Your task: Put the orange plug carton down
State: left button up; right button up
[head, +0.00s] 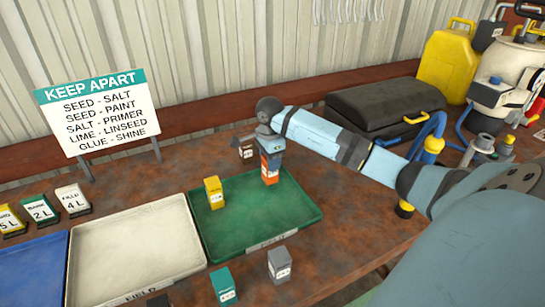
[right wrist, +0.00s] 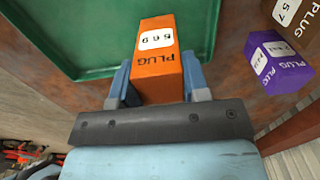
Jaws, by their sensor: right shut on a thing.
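The orange plug carton (head: 270,166) is upright at the back right of the green tray (head: 296,222). My right gripper (head: 269,147) is shut on it from above. In the right wrist view the carton (right wrist: 160,62), marked PLUG 569, sits between both fingers (right wrist: 158,88), with the green tray (right wrist: 70,40) behind it. I cannot tell whether its base touches the tray floor. A yellow carton (head: 214,192) stands in the tray at the left. My left gripper is not in view.
A brown carton (head: 245,149) stands behind the tray; a purple plug carton (right wrist: 278,62) shows in the right wrist view. Teal (head: 223,286) and grey (head: 279,264) cartons stand in front. The white tray (head: 130,245) is empty. A KEEP APART sign (head: 97,112) stands behind.

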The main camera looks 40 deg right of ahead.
notch_tip(320, 180, down, 2)
jog(key=shift+a+f+b, duration=0.1)
jog(key=shift+b, duration=0.2)
jog(key=shift+f, duration=0.2)
jog(key=shift+d+r, duration=0.1)
jog(key=shift+d, duration=0.15)
jog(key=shift+a, duration=0.1)
jog(key=o, duration=0.9)
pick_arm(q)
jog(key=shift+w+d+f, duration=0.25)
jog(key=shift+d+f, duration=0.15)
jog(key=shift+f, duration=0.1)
pick_arm(e)
jog(key=shift+o, duration=0.2)
